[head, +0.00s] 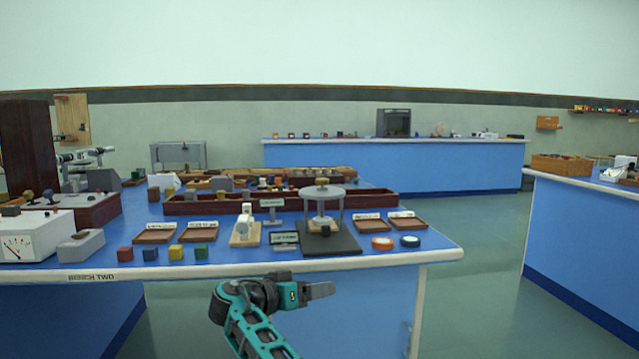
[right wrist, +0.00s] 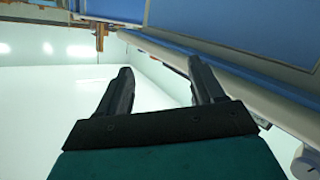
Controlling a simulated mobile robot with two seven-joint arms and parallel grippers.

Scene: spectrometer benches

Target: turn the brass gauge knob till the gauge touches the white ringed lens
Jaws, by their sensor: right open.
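On the near blue bench, a grey three-legged gauge stand (head: 323,192) with a round top plate stands on a black base (head: 345,241). A small brass-coloured knob (head: 322,181) shows on top of the plate. Something pale sits under the plate between the legs, too small to tell whether it is the white ringed lens or whether the gauge touches it. My right gripper (head: 322,290) is in front of the bench edge, lower than the stand and apart from it. In the right wrist view its two fingers (right wrist: 162,80) are spread and empty. My left gripper is not in view.
An orange-ringed disc (head: 382,243) and a dark blue-ringed disc (head: 410,241) lie right of the base. A white instrument on a wooden block (head: 245,239) stands left. Small signs, wooden trays (head: 155,236) and coloured cubes (head: 176,253) line the front. Open floor lies to the right.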

